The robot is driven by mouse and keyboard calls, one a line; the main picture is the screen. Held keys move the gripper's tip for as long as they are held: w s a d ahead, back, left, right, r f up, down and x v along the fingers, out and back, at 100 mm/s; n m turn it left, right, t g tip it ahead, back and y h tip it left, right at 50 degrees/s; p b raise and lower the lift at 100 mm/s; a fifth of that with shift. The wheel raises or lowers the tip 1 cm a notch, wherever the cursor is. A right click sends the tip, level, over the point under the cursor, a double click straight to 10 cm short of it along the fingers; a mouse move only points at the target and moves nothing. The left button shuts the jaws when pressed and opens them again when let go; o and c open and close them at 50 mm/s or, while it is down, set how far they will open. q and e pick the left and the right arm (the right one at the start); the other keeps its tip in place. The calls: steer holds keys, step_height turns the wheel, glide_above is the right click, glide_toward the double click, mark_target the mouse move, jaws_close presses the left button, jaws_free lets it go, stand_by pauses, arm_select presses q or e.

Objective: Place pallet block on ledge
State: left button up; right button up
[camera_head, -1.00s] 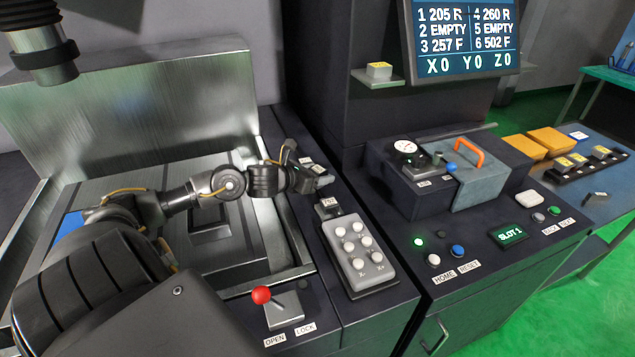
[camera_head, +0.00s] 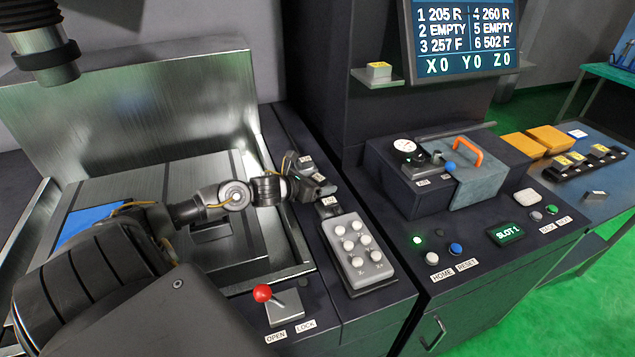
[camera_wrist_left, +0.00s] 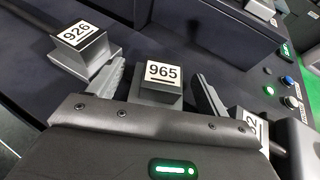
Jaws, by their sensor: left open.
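Three small grey blocks with white number labels stand in a row on the dark machine top. In the left wrist view they are block 926 (camera_wrist_left: 80,50), block 965 (camera_wrist_left: 160,84) and a partly hidden block ending in 2 (camera_wrist_left: 247,124). My left gripper (camera_head: 310,188) is over this row in the head view. In the wrist view its open fingers stand on either side of block 965; I cannot tell whether they touch it. My right gripper is not in view.
A button pendant (camera_head: 355,258) lies just in front of the row. A red-knobbed lever (camera_head: 263,293) stands nearer. To the right are a grey box with an orange handle (camera_head: 468,150) and console buttons. The screen (camera_head: 462,40) hangs above the ledge.

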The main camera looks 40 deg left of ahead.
arm_select(q)
steer(key=shift+r, duration=0.15)
steer(key=shift+s+a, duration=0.1)
steer(key=shift+s, duration=0.2)
steer(key=v, duration=1.1)
steer(key=shift+s+r, duration=0.1)
steer(key=shift+s, duration=0.1)
steer(key=shift+w, duration=0.1)
steer(key=shift+b+x, duration=0.45)
steer(key=shift+x, duration=1.6)
steer(key=shift+p+x, duration=0.45)
steer(key=shift+x, duration=3)
